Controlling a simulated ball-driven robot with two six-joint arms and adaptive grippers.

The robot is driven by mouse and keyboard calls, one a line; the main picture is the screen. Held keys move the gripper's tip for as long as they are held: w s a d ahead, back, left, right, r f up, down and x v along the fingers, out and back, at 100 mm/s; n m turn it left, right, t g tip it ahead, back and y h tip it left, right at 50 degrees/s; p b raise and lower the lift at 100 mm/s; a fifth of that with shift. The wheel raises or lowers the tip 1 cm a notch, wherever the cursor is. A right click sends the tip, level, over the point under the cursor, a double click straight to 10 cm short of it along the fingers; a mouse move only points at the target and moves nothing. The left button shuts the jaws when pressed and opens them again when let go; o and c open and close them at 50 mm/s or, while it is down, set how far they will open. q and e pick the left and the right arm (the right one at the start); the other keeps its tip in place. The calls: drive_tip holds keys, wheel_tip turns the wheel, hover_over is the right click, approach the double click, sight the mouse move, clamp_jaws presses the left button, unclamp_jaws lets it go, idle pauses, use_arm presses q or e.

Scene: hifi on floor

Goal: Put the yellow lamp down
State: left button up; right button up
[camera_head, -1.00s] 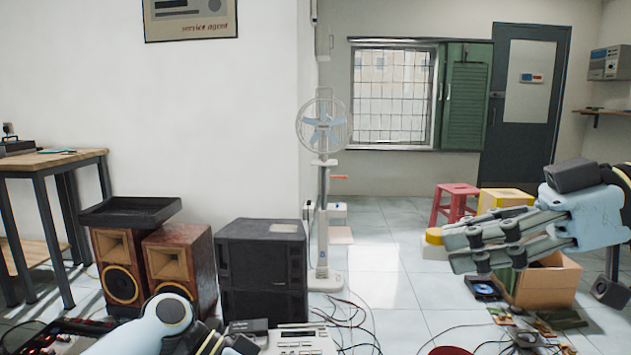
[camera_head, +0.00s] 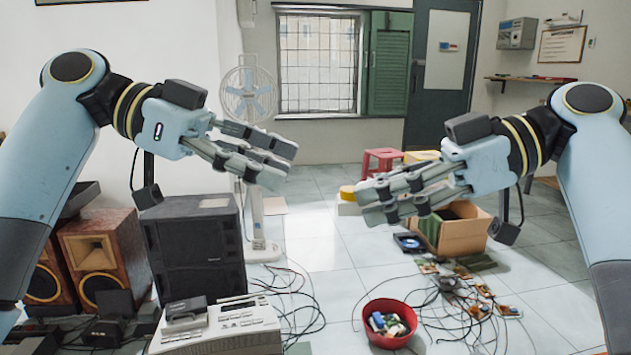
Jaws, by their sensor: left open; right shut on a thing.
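The yellow lamp (camera_head: 347,193) shows as a small yellow end with a pale part under it, at the fingertips of my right gripper (camera_head: 366,203), right of centre. My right gripper is shut on it and holds it in the air; the fingers hide part of it. My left gripper (camera_head: 282,165) is open and empty, left of the lamp and apart from it, in front of the white fan.
A red bowl (camera_head: 389,325) of small items and loose cables lie on the floor below. A cardboard box (camera_head: 464,236) stands behind my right gripper. A white device (camera_head: 225,329), black speaker (camera_head: 196,247) and wooden speakers (camera_head: 104,245) fill the left. Bare tiles lie mid-floor.

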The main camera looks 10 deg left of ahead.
sight(341, 194)
use_arm(q)
drive_tip(key=x, duration=0.7)
drive_tip(key=shift+d+f, duration=0.15)
drive_tip(key=shift+d, duration=0.15)
drive_tip(key=shift+c, duration=0.4)
clamp_jaws()
use_arm(e)
drive_tip(key=o, duration=1.1)
